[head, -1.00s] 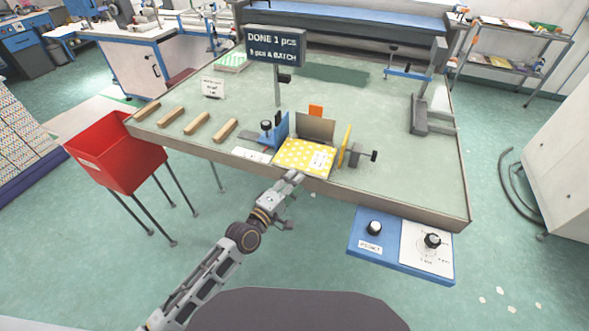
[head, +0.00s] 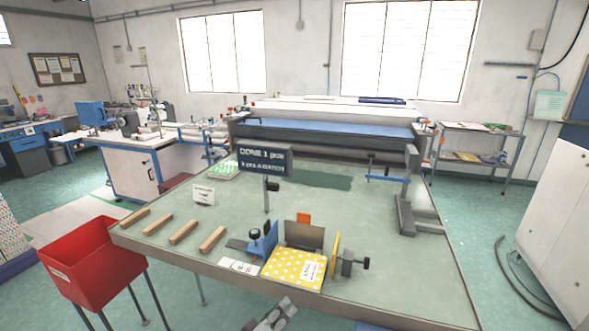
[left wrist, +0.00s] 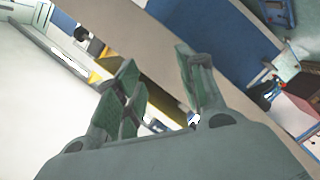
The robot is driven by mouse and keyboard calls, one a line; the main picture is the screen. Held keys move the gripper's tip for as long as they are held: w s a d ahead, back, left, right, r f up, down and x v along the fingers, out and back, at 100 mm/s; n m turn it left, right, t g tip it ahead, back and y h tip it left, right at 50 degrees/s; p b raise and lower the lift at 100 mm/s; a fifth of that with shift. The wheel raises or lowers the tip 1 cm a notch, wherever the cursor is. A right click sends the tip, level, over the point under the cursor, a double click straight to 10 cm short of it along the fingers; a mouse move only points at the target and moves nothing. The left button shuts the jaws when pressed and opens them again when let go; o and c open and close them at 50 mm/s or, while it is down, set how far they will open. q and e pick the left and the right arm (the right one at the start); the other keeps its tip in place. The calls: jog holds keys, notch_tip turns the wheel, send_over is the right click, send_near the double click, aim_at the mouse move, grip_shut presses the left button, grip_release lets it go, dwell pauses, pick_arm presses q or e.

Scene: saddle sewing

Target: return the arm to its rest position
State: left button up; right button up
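My left gripper (head: 276,314) shows at the bottom edge of the head view, at the front edge of the workbench (head: 385,315). In the left wrist view its two fingers (left wrist: 158,90) stand apart with nothing seen between them. The yellow polka-dot piece (head: 285,269) lies flat in the fixture at the bench front, just beyond the gripper and apart from it. Most of my left arm is below the head picture. My right gripper is not in view.
A sign (head: 265,160) reading DONE 1 pcs stands on the bench. Several wooden bars (head: 184,231) lie at the left of the bench. A red bin (head: 95,268) stands left of it. A clamp stand (head: 404,215) is at the right. The bench's middle right is clear.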

pick_arm(q)
jog(key=s+a+f+m+g+y, duration=0.2)
jog(key=s+a+f, duration=0.35)
jog(key=f, duration=0.75)
jog(key=s+a+f+m+g+y, duration=0.25)
jog(key=a+f, duration=0.55)
jog(key=f, duration=0.5)
jog(key=s+a+f+m+g+y, duration=0.3)
jog(key=a+f, duration=0.4)
jog(key=f, duration=0.6)
jog(key=s+a+f+g+y, duration=0.1)
jog(key=s+a+f, duration=0.2)
jog(key=s+f, duration=0.5)
jog(key=s+a+f+g+y, duration=0.1)
jog(key=s+a+f+g, duration=0.2)
jog(key=s, duration=0.9)
jog(key=s+d+f, duration=0.2)
jog(key=s, duration=0.6)
jog(key=s+d+f+g, duration=0.1)
jog(key=s+d+f, duration=0.1)
jog(key=s, duration=0.7)
jog(key=shift+f+n, duration=0.35)
jog(key=shift+n, duration=0.1)
jog(key=shift+g+h, duration=0.25)
